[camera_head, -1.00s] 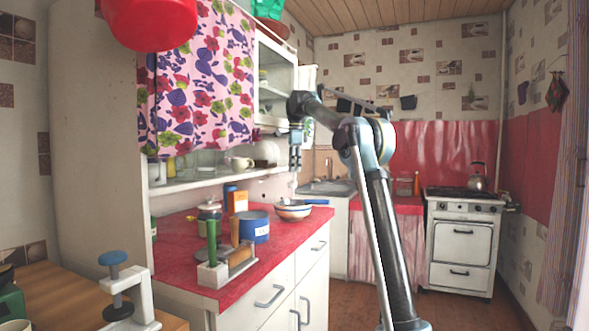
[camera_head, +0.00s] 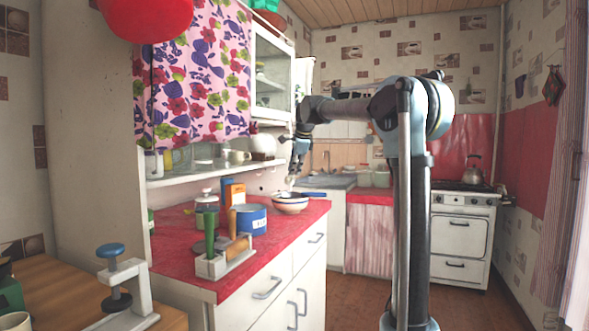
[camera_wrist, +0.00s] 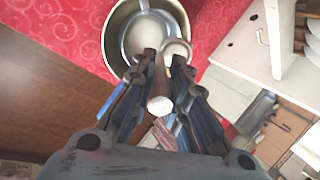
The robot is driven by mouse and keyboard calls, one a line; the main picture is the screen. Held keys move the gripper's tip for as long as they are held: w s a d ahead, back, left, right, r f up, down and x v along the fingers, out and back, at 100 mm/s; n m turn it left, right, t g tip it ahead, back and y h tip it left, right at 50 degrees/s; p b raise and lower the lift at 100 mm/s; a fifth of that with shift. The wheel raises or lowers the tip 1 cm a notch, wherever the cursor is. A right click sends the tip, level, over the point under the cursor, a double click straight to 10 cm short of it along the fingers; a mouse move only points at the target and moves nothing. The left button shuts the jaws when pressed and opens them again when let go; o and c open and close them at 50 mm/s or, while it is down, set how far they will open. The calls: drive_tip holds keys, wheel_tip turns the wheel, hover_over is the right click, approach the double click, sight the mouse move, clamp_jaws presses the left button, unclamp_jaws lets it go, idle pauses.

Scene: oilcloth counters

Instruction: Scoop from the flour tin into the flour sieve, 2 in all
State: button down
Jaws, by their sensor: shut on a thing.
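The flour tin (camera_head: 253,222) is a blue can with a white label on the red counter. Behind it stands a striped bowl (camera_head: 290,207) with the blue-handled flour sieve (camera_head: 314,195) resting across it. My gripper (camera_head: 292,178) is above the bowl. In the wrist view my gripper (camera_wrist: 163,75) is shut on the scoop's pale handle (camera_wrist: 160,98). The scoop's small round head (camera_wrist: 178,49) overlaps the near right part of the sieve (camera_wrist: 148,30), which shows as a metal ring inside the bowl (camera_wrist: 113,38). Whitish content shows in both; I cannot tell how much flour there is.
A holder (camera_head: 212,267) with green and wooden handled tools stands at the counter's front. A glass jar (camera_head: 206,208) and an orange box (camera_head: 234,194) are near the tin. A shelf (camera_head: 215,174) overhangs the counter's back. A clamp-like stand (camera_head: 125,290) is on the wooden table.

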drive_tip(key=f+t, duration=0.1)
drive_tip(key=s+f+t+y, duration=0.1)
drive_tip(key=f+t, duration=0.1)
drive_tip(key=s+d+f+t+y, duration=0.1)
drive_tip(key=t, duration=0.1)
drive_tip(key=shift+f, duration=0.35)
drive_tip(key=shift+s+d+f+t+y, duration=0.1)
drive_tip(key=shift+s+f+t+y, duration=0.1)
drive_tip(key=shift+f+t+y, duration=0.45)
drive_tip(key=shift+s+d+f+t+y, duration=0.15)
drive_tip(key=shift+f+t+y, duration=0.2)
drive_tip(key=shift+f+t, duration=0.55)
drive_tip(key=shift+a, duration=0.1)
